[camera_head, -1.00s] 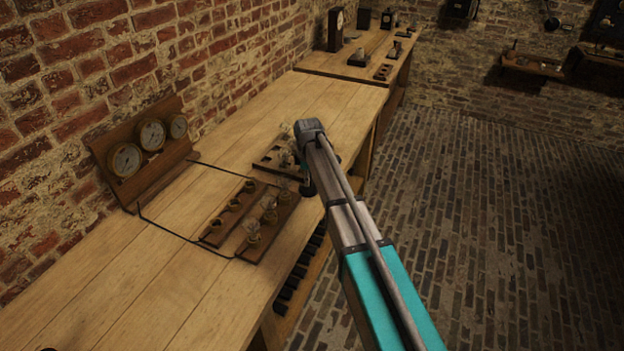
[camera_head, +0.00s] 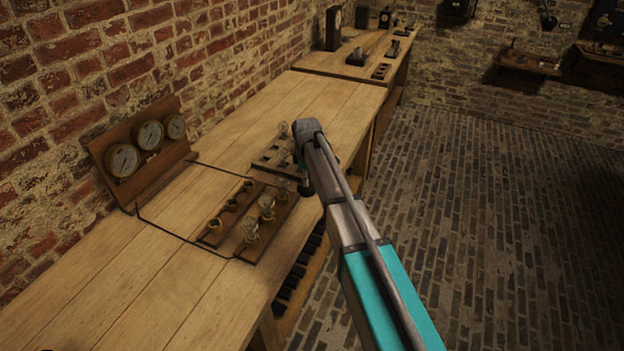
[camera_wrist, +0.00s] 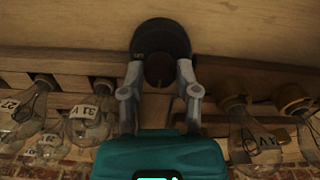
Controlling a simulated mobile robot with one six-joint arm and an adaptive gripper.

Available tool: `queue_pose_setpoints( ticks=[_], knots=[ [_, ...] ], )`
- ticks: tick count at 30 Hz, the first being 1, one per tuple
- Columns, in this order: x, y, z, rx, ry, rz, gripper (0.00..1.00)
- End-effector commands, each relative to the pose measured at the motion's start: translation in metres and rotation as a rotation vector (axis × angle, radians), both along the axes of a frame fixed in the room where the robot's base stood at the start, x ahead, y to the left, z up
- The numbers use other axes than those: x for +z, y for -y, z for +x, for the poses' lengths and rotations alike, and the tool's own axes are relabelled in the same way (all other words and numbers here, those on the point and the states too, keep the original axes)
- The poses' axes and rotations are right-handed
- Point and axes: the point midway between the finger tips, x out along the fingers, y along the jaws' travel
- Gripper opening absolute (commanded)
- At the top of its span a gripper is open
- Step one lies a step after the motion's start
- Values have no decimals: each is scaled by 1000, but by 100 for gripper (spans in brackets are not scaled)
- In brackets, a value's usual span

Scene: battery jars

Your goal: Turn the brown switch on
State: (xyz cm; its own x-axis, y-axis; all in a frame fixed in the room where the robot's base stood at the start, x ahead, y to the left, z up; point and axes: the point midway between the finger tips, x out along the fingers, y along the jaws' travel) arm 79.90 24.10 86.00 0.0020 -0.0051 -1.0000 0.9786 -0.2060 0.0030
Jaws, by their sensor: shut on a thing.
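In the wrist view my gripper (camera_wrist: 161,72) has its two grey fingers on either side of a dark round piece (camera_wrist: 160,38) with a brownish centre, and is shut on it. I cannot tell if this piece is the brown switch. In the head view my arm's end (camera_head: 308,130) is over the bench's right edge, and it hides part of the fixture there. A dark wooden board with holes (camera_head: 268,158) lies just left of it. No switch can be made out clearly in the head view.
Glass bulbs with paper labels (camera_wrist: 84,125) flank the fingers closely in the wrist view. Two socket boards, one holding bulbs (camera_head: 266,208), lie nearer on the wooden bench (camera_head: 190,290). A panel of three gauges (camera_head: 123,160) leans near the brick wall. The brick floor at right is clear.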

Motion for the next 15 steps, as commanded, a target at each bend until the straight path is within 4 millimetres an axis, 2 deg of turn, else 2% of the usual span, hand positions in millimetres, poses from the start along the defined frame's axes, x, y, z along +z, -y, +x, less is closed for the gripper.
queue_pose_setpoints(
  ticks=[1, 15],
  knots=[
    [0, -6, -5, -1, -11, 11, 0],
    [0, -5, -6, -52, -12, 11, 0]
  ],
)
